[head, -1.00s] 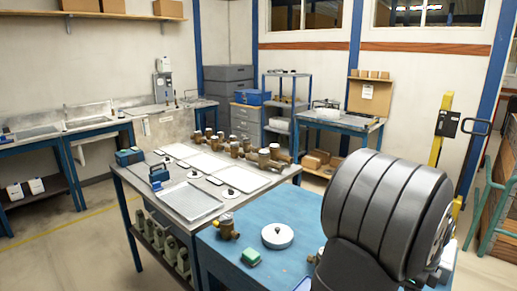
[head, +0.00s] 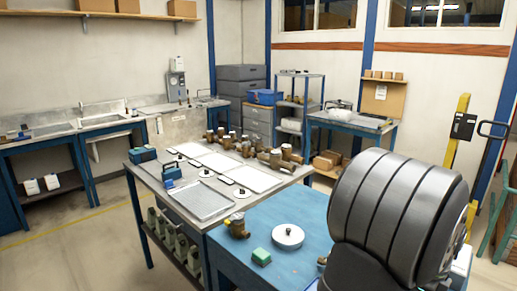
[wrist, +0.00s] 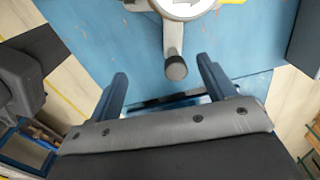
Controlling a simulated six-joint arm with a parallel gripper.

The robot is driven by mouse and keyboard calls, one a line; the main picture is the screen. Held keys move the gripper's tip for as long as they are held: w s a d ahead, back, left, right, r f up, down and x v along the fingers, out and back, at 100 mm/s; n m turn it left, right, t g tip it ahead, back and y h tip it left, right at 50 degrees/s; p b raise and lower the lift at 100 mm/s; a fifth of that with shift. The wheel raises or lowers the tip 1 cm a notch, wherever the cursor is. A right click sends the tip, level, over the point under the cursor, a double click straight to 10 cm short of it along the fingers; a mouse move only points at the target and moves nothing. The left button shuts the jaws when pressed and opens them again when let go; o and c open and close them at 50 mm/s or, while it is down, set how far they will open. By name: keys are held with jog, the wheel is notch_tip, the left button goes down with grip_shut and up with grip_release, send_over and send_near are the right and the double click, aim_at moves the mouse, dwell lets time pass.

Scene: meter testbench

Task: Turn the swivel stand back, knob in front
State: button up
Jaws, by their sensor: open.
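The swivel stand shows at the top edge of the wrist view as a white round face (wrist: 184,8) with a dark arrow, cut off by the frame. A grey arm reaches from it toward me and ends in a rounded knob (wrist: 175,67). My gripper (wrist: 162,72) is open, with one blue finger on each side of the knob in the picture. I see clear gaps, and neither finger appears to touch it. In the head view my own arm covers this part of the bench, so the stand cannot be made out there.
The blue bench (head: 245,262) carries a white disc (head: 288,236), a green block (head: 261,257) and a brass meter (head: 237,226). A grey table (head: 185,180) behind holds white plates and several brass meters. Blue surface lies free around the knob.

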jog(key=shift+r, duration=2.75)
jog(key=m, duration=0.2)
jog(key=d+r+m, duration=0.1)
jog(key=m, duration=0.1)
jog(key=r+m, duration=0.1)
jog(key=m, duration=0.1)
jog(key=shift+w+d+r+m, duration=0.25)
jog(key=shift+w+d+m, duration=0.05)
jog(key=shift+w+m, duration=0.1)
jog(key=shift+f, duration=2.85)
jog(key=shift+f, duration=0.2)
jog(key=shift+f, duration=0.95)
